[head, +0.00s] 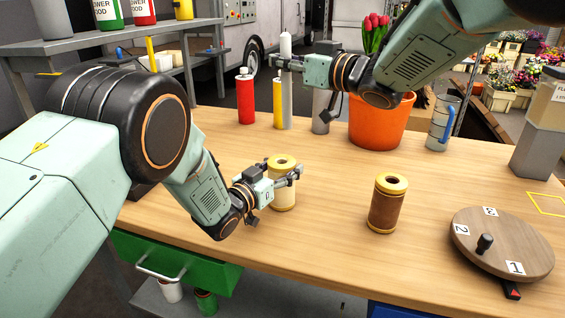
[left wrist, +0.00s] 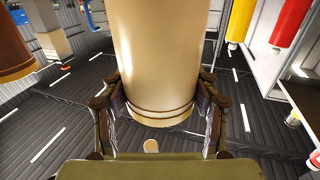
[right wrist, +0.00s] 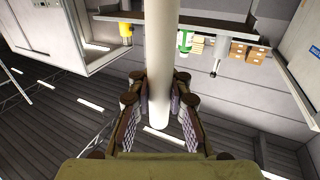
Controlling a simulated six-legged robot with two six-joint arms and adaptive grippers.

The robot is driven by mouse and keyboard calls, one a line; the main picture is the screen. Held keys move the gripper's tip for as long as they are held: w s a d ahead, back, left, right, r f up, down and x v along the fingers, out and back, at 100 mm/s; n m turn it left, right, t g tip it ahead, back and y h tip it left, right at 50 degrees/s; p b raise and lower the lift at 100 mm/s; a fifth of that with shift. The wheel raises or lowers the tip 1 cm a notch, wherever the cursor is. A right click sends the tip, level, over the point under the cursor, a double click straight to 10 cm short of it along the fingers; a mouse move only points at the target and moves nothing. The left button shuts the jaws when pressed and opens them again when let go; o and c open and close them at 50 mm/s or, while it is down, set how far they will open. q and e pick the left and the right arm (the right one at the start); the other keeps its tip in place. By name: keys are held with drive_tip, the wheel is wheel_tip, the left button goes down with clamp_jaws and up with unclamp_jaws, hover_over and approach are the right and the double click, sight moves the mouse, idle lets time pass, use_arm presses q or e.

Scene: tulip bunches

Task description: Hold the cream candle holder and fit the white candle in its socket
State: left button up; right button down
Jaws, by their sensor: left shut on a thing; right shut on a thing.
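The cream candle holder (head: 283,198) stands upright on the table, its yellow rim and dark socket hole facing up. My left gripper (head: 285,173) is shut around its upper part; its body fills the middle of the left wrist view (left wrist: 163,60). My right gripper (head: 287,63) is shut on the white candle (head: 286,45), high behind the holder. The candle is upright and sticks out above the fingers; a pale shaft continues below them. In the right wrist view the candle (right wrist: 160,60) lies between both fingers. The candle is apart from the holder.
A brown holder (head: 387,207) stands right of the cream one. A red cylinder (head: 245,98), yellow cylinder (head: 277,105) and orange tulip bucket (head: 378,125) stand behind. A grey mug (head: 441,125) and wooden turntable (head: 500,245) are at right. The table's front middle is clear.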

sight(283, 118)
drive_tip(key=shift+w+a+f+n+g+y, duration=0.15)
drive_tip(key=shift+w+a+f+n+y, duration=0.1)
drive_tip(key=shift+f, duration=0.3)
drive_tip(key=shift+w+a+f+n+g+y, duration=0.15)
drive_tip(key=shift+f+y, duration=0.1)
drive_tip(key=shift+f, duration=0.25)
wheel_tip(283, 118, down, 10)
drive_tip(key=shift+s+f, duration=0.1)
drive_tip(key=c, duration=1.3)
unclamp_jaws()
drive_tip(key=shift+d, duration=0.1)
drive_tip(key=v, duration=1.1)
drive_tip(key=shift+s+d, duration=0.3)
